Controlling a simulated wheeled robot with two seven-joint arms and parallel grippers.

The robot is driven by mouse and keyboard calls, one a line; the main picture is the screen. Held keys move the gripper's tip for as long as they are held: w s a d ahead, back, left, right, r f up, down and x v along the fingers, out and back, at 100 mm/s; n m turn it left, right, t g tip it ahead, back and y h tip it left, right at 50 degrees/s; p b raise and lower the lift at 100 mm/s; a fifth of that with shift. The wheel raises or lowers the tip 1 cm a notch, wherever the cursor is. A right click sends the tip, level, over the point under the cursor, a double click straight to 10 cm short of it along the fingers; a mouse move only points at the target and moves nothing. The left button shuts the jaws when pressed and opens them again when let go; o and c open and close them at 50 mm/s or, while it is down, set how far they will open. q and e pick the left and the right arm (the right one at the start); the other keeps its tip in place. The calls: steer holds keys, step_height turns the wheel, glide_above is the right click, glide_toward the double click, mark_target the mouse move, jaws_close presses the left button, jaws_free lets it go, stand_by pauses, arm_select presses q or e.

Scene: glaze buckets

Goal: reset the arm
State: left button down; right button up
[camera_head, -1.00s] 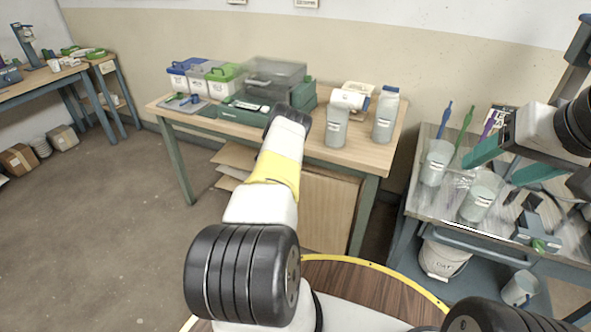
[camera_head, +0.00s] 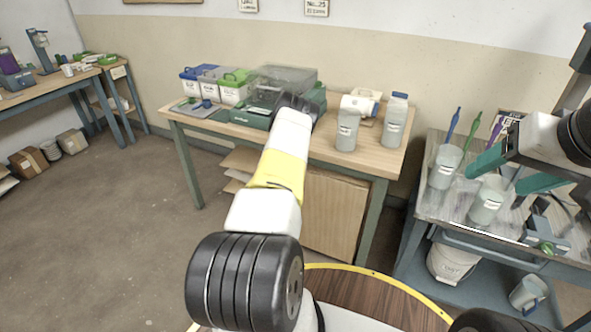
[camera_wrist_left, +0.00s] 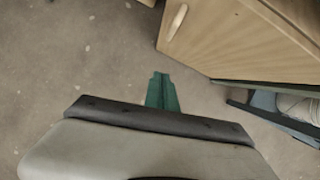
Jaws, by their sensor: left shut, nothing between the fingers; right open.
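My right gripper (camera_head: 507,172) is at the right of the head view, with its two teal fingers apart and nothing between them. It is above the metal-topped cart, close to the cups there. My left arm reaches forward in the middle of the head view, and its gripper is hidden there behind the wrist. In the left wrist view my left gripper (camera_wrist_left: 162,92) shows its teal fingers together, with nothing held. It is over bare floor, beside a wooden cabinet (camera_wrist_left: 235,40).
A wooden table (camera_head: 345,157) holds lidded boxes (camera_head: 235,86), a clear-lidded case (camera_head: 284,82) and bottles (camera_head: 394,120). The cart (camera_head: 440,205) at right carries cups (camera_head: 445,166) with coloured tools. The floor at left is open.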

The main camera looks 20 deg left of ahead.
arm_select(q)
step_height(320, 180, up, 26)
steer(key=w+n+t+y, duration=0.2)
steer(key=n+t, duration=0.1)
steer(key=n, duration=0.5)
steer(key=s+d+r+n, duration=0.25)
steer(key=r+n, duration=0.25)
steer(key=r, duration=0.4)
steer(key=s+d+r+n, duration=0.25)
steer(key=r+n, duration=0.25)
steer(key=r, duration=0.4)
steer(key=s+d+r+n+h, duration=0.1)
steer(key=s+d+r+n, duration=0.35)
steer(key=s, duration=0.35)
steer(key=s+d+r+n+h, duration=0.1)
steer(key=s+d+r+n, duration=0.2)
steer(key=s+d, duration=0.3)
steer(key=s+d+r+n, duration=0.4)
steer(key=s, duration=0.5)
steer(key=s+d+n+g+h, duration=0.1)
steer(key=s+d+n+h, duration=0.2)
steer(key=s+d, duration=0.5)
steer(key=s, duration=0.4)
steer(key=shift+d+f+n, duration=0.25)
steer(key=shift+d+n, duration=0.1)
